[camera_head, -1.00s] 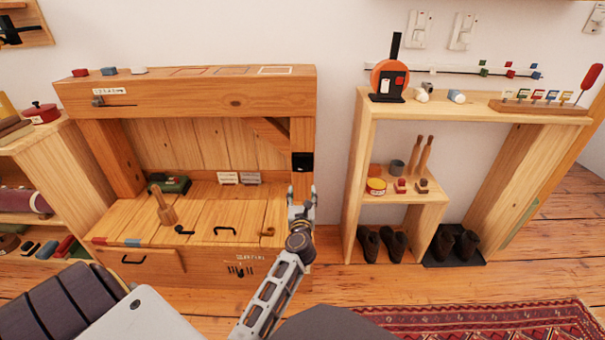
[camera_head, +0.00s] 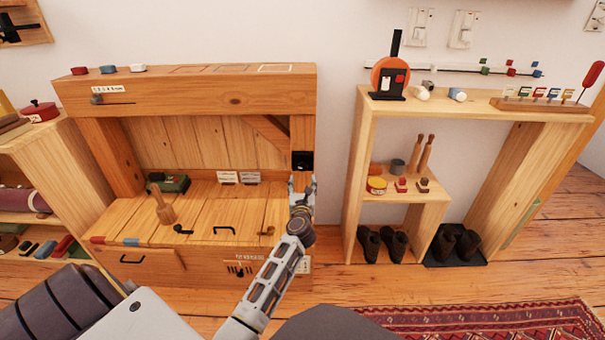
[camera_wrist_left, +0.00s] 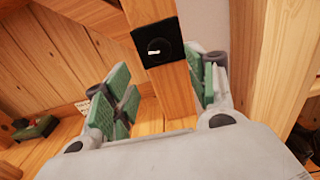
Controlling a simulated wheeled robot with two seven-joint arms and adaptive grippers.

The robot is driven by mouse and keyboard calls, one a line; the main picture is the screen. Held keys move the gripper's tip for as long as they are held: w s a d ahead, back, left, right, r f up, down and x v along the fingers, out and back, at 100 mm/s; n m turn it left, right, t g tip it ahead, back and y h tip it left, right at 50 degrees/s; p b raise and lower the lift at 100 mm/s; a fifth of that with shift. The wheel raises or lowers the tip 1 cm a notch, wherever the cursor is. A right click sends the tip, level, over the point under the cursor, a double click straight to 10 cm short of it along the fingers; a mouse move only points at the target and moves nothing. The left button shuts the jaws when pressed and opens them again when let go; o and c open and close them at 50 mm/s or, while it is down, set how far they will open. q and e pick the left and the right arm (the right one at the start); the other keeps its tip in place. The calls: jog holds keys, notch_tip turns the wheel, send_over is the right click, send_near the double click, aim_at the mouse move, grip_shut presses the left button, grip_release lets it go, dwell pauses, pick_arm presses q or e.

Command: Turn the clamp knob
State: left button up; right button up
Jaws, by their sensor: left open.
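The clamp knob (camera_head: 303,160) is a small dark round knob on a black square plate, set on the right front post of the timber bench. In the left wrist view the knob (camera_wrist_left: 157,48) faces the camera, with a short white mark on it. My left gripper (camera_head: 302,185) is just below the plate in the head view. In the left wrist view my left gripper (camera_wrist_left: 163,88) is open, with green pads on both sides of the post. Its fingers lie nearer to the camera than the knob, and nothing is held. My right gripper is out of view.
The bench top beam (camera_head: 200,92) overhangs the work surface. A wooden mallet (camera_head: 164,208) and a green tool (camera_head: 170,183) are on that surface. A light wooden shelf (camera_head: 358,190) stands to the right, with a narrow gap between it and the bench.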

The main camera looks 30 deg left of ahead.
aim_at(303, 169)
pick_arm(q)
jog(key=shift+b+x, duration=1.2)
jog(key=shift+x, duration=3.1)
jog(key=shift+c, duration=0.2)
jog(key=c, duration=1)
